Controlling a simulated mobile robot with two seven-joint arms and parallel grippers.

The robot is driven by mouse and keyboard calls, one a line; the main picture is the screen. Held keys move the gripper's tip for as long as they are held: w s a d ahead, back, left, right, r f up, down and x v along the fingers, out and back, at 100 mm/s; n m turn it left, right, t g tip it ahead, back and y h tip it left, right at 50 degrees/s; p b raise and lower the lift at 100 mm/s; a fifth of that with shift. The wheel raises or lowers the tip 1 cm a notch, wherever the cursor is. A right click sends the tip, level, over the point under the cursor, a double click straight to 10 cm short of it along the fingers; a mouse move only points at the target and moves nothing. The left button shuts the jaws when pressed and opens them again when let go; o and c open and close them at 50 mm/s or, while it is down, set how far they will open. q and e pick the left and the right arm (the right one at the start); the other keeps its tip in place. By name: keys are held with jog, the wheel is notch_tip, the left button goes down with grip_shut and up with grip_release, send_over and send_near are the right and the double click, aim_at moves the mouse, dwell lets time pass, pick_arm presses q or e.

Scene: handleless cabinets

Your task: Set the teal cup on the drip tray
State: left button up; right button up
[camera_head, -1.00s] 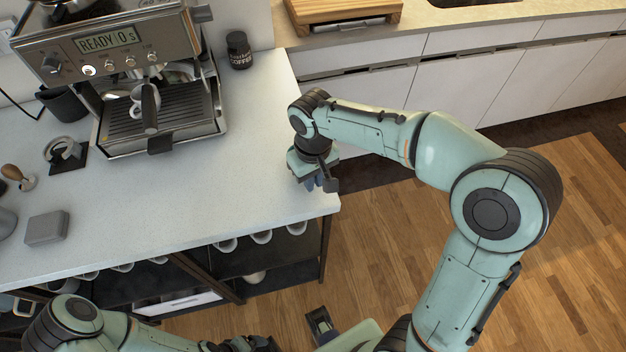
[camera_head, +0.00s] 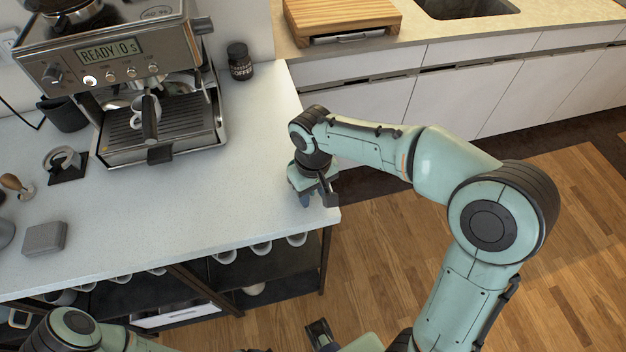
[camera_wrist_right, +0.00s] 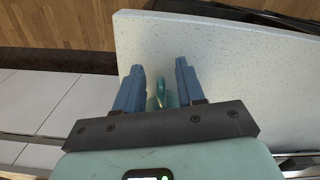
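The espresso machine's drip tray (camera_head: 183,125) is at upper left in the head view, below the group head. My right gripper (camera_head: 305,198) is over the counter's right front corner, pointing down. In the right wrist view, its two blue fingers (camera_wrist_right: 158,88) are apart. A teal curved piece (camera_wrist_right: 161,92), which looks like part of the teal cup, shows between them with gaps on both sides. The rest of the cup is hidden by the gripper. My left arm shows at the bottom left of the head view, but its gripper is out of the frame.
The espresso machine (camera_head: 120,65) stands at the counter's back. A coffee jar (camera_head: 240,62) is right of it. A grey block (camera_head: 44,238) and a tamper (camera_head: 14,184) lie at left. White cups (camera_head: 262,248) sit on the shelf below. The counter (camera_head: 210,195) is clear in the middle.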

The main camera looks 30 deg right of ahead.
notch_tip(320, 180, up, 13)
jog(key=p, duration=0.2)
jog(key=shift+r, duration=0.2)
